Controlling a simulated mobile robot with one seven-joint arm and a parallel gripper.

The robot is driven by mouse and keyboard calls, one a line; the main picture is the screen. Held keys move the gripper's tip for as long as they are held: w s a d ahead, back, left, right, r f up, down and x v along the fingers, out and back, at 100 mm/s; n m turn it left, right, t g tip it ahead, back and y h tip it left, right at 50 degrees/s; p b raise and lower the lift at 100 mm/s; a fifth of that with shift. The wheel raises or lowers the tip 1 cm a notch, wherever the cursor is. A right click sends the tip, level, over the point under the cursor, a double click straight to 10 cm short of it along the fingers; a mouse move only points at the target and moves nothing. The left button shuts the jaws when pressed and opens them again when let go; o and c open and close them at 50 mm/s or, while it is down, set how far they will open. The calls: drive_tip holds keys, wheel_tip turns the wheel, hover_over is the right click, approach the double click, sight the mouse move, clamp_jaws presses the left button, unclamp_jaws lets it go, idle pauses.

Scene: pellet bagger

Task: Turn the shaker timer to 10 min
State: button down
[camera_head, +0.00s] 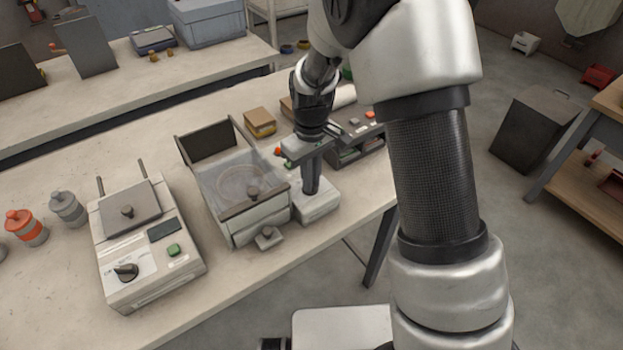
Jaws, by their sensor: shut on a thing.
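My gripper (311,190) reaches down onto the top of a small pale box (319,208), right of a clear-topped tray machine (243,182). It is shut on a small part at the top of this box, probably its knob. The fingers hide that part, so I cannot read its setting. A second machine (151,246) on the left has a dark dial knob (125,271), a dark display and a green button (174,250). My gripper is well away from that dial. No label clearly tells which knob is the shaker timer.
Orange-topped (22,226) and grey (66,208) jars stand at the table's left. Behind my gripper are a yellowish block (259,121) and a dark unit with buttons (359,137). A small grey block (267,238) sits at the tray machine's front. The front left tabletop is clear.

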drive_tip(key=m, duration=0.6)
drive_tip(key=shift+a, duration=0.15)
drive_tip(key=m+p, duration=0.1)
drive_tip(key=m, duration=0.5)
drive_tip(key=shift+a+m, duration=0.15)
drive_tip(key=shift+m, duration=0.25)
drive_tip(key=c, duration=1.8)
unclamp_jaws()
drive_tip(key=shift+c, duration=0.2)
wheel_tip(320, 180, up, 18)
drive_tip(key=shift+f+p, duration=0.25)
drive_tip(key=shift+p, duration=0.1)
